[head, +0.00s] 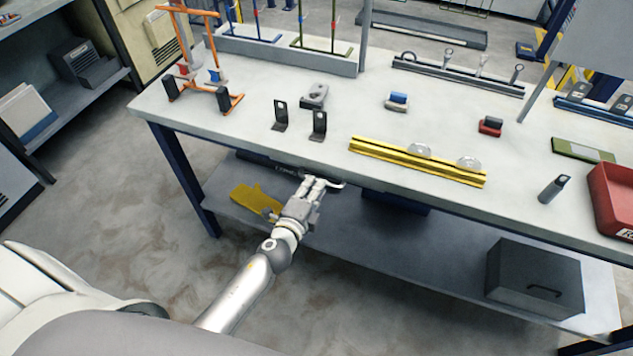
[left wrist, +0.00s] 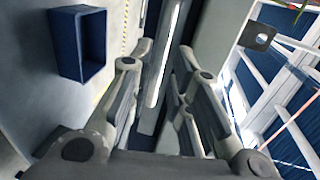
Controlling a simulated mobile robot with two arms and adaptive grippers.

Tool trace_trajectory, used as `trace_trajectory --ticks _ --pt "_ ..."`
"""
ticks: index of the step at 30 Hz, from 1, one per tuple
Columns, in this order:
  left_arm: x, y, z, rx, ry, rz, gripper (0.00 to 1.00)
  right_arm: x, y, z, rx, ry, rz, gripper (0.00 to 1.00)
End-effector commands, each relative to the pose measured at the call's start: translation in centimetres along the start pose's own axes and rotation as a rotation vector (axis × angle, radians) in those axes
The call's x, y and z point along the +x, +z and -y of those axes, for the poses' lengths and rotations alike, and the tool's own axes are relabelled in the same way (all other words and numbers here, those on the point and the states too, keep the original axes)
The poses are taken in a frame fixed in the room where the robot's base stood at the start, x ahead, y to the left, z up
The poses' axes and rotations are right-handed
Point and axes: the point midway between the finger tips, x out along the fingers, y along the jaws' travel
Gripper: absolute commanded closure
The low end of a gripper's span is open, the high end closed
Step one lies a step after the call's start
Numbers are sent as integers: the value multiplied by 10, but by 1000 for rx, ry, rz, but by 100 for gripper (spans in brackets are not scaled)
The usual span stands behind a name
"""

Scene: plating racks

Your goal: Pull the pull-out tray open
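The pull-out tray (head: 284,168) is under the workbench's front edge; only a strip of its dark front with a small label shows. Its light handle (head: 337,184) sticks out at the front. My left gripper (head: 319,182) is at this handle, and its fingers hide part of it. In the left wrist view the two fingers (left wrist: 164,55) stand apart, with a pale bar (left wrist: 170,50) running between them. I see no clear contact with the bar on both sides. My right gripper is not in view.
The workbench (head: 240,130) holds a yellow rail (head: 415,163), two black brackets (head: 319,124), an orange rack (head: 185,50) and a red bin (head: 612,198). On the lower shelf (head: 400,245) are a yellow piece (head: 256,199) and a dark box (head: 533,279). The floor at left is clear.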

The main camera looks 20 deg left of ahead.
Motion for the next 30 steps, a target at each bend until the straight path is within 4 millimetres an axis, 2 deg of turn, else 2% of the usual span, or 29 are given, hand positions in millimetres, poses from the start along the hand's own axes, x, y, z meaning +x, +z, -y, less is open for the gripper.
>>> trace_trajectory --ticks 6,17,22,30 --pt "21 0 0 0 0 0 81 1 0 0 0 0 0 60" --pt "25 0 0 0 0 0 81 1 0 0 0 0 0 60" --pt "25 0 0 0 0 0 100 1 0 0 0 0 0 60" --pt "25 0 0 0 1 0 100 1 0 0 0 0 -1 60"
